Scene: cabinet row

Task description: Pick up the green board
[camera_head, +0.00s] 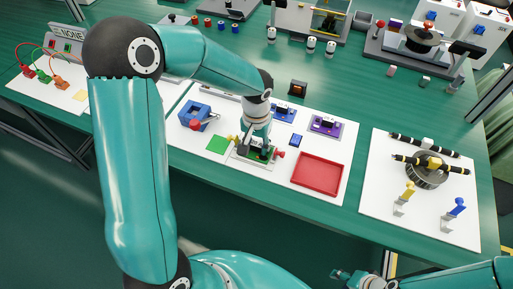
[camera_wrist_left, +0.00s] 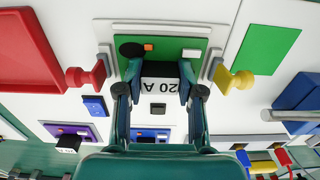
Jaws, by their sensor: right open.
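The green board (camera_head: 262,152) lies on the white panel, between a red knob (camera_head: 281,154) and a yellow knob (camera_head: 233,139). In the left wrist view the green board (camera_wrist_left: 165,48) sits in a light grey holder and bears a dark round part and an orange piece. My left gripper (camera_head: 255,143) points down over it. Its fingers (camera_wrist_left: 160,85) stand either side of a black block marked "20 A" (camera_wrist_left: 160,82) at the board's edge. I cannot tell whether they press on it. My right gripper (camera_head: 347,276) is open and empty, low in front of the table.
A red tray (camera_head: 318,174) lies right of the board and a flat green square (camera_head: 218,145) left of it. A second white panel (camera_head: 390,215) with a round metal part is at right.

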